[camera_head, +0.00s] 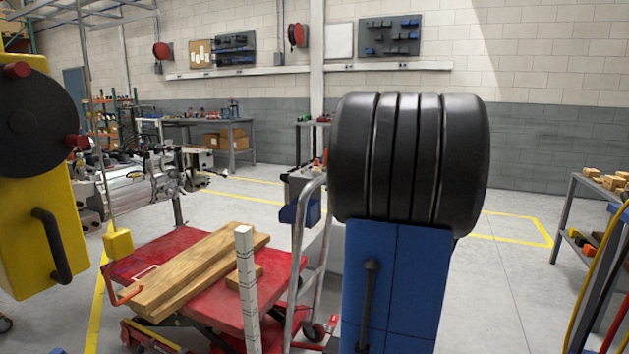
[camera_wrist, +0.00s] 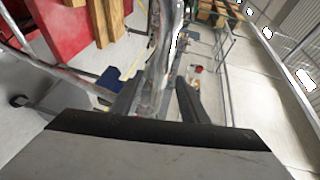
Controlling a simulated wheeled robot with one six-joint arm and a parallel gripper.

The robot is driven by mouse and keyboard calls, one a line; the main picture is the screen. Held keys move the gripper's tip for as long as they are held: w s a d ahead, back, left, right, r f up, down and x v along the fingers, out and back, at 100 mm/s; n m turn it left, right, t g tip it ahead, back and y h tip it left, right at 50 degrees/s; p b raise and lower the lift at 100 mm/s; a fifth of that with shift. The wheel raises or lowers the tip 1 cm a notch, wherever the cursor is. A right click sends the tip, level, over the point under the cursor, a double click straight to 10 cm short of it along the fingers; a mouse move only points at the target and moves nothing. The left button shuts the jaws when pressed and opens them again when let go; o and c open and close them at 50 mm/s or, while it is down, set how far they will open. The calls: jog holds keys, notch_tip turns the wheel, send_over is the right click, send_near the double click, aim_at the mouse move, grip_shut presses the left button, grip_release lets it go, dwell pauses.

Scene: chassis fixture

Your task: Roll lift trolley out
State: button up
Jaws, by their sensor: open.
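The lift trolley has a red platform (camera_head: 195,285) that stands low at the lower left middle of the head view. Its corner also shows at the top left of the wrist view (camera_wrist: 62,28). Wooden planks (camera_head: 190,270) lie on it. Its silver tube handle (camera_head: 303,260) rises at the platform's right side. In the wrist view, my gripper (camera_wrist: 157,98) is open, with its dark fingers apart. A silver tube (camera_wrist: 168,45), apparently the handle, runs up between and beyond them. I cannot tell whether it touches a finger. My gripper does not show in the head view.
A blue block (camera_head: 400,275) with a black ribbed wheel (camera_head: 410,155) hides the floor right of the trolley. A yellow block (camera_head: 30,220) stands close at left. A white marked post (camera_head: 246,290) stands before the platform. A bench (camera_head: 590,195) is at right.

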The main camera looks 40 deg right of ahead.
jog(key=w+f, duration=0.1)
jog(key=w, duration=0.7)
jog(key=shift+f, duration=0.25)
